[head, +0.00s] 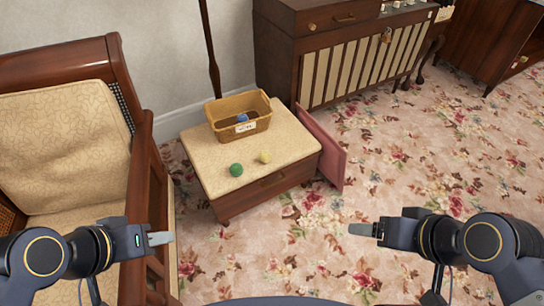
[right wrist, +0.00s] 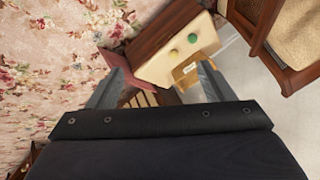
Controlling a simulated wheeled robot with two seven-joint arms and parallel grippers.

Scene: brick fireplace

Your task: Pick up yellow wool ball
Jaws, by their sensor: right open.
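The yellow wool ball (head: 265,157) lies on the cushioned top of a small wooden stool (head: 222,178), close to its front edge. It also shows in the right wrist view (right wrist: 173,55). A green wool ball (head: 236,169) lies to its left, a small gap apart. My right gripper (head: 362,229) is open and empty, to the right of the stool and well apart from the ball. My left gripper (head: 160,238) is left of the stool, by the armchair; its fingers overlap in the picture, so its opening is unclear.
A wicker basket (head: 262,125) with a blue ball (head: 242,118) stands behind the yellow ball. An armchair (head: 60,135) is on the left. A pink panel (head: 325,150) leans at the stool's right side. A wooden cabinet (head: 290,75) stands behind. Carpet is clear in front and right.

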